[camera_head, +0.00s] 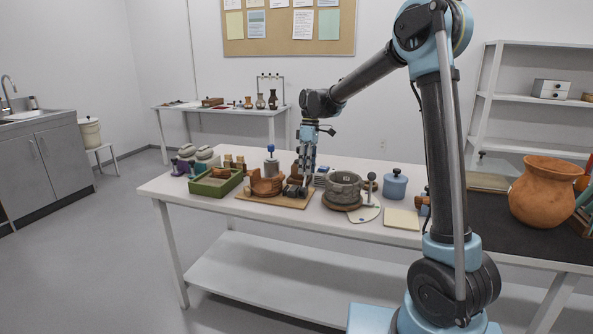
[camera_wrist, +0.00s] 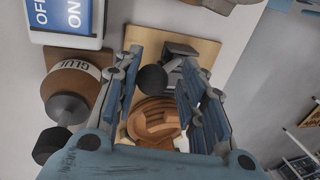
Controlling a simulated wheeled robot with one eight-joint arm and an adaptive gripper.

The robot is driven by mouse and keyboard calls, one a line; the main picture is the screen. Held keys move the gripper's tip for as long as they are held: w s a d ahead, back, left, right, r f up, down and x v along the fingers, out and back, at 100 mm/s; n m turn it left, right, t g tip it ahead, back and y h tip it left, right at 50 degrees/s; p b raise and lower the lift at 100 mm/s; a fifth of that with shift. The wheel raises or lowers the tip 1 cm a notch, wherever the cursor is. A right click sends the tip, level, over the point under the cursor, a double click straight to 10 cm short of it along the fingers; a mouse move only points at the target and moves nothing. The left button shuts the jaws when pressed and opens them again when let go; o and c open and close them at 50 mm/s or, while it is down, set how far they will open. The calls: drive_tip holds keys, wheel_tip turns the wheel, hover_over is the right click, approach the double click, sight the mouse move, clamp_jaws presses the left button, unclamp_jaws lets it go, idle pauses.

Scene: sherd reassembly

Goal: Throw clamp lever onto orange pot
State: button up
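An orange-brown pot (camera_head: 267,186) with a broken-looking rim stands on a wooden board. It also shows between my fingers in the wrist view (camera_wrist: 160,120). The clamp is grey metal (camera_wrist: 180,49), and its lever ends in a dark round knob (camera_wrist: 152,78). In the head view the clamp (camera_head: 295,190) is a small dark shape just right of the pot. My gripper (camera_head: 306,178) points down over the clamp. In the wrist view my gripper (camera_wrist: 160,60) is open, its blue fingers on either side of the knob. I cannot tell whether they touch it.
A green tray (camera_head: 215,184) stands left, a grey stone-like bowl (camera_head: 343,188) right. A large terracotta pot (camera_head: 543,190) stands on a dark mat at far right.

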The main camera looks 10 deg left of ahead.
drive_tip(key=shift+s+a+r+t, duration=0.1)
drive_tip(key=shift+s+r+t, duration=0.15)
drive_tip(key=shift+s, duration=0.25)
drive_tip(key=shift+s+r+t, duration=0.2)
drive_tip(key=shift+s+t, duration=0.1)
drive_tip(key=shift+s, duration=0.25)
drive_tip(key=shift+s+a+r+t, duration=0.1)
drive_tip(key=shift+s+r+t, duration=0.15)
drive_tip(key=shift+s, duration=0.25)
drive_tip(key=shift+s+a+f+t, duration=0.1)
drive_tip(key=shift+s+f+t, duration=0.3)
drive_tip(key=shift+s+t, duration=0.7)
drive_tip(key=shift+s+a+f+t, duration=0.1)
drive_tip(key=shift+s+f+t, duration=0.3)
drive_tip(key=shift+s, duration=1.25)
drive_tip(key=shift+s+a+f+t, duration=0.1)
drive_tip(key=shift+s+f+t, duration=0.25)
drive_tip(key=shift+s+t, duration=0.75)
drive_tip(key=shift+g, duration=0.3)
drive_tip(key=shift+s+v, duration=0.15)
drive_tip(key=shift+v, duration=1.2)
drive_tip(key=shift+s+v, duration=0.1)
drive_tip(key=shift+v, duration=1.25)
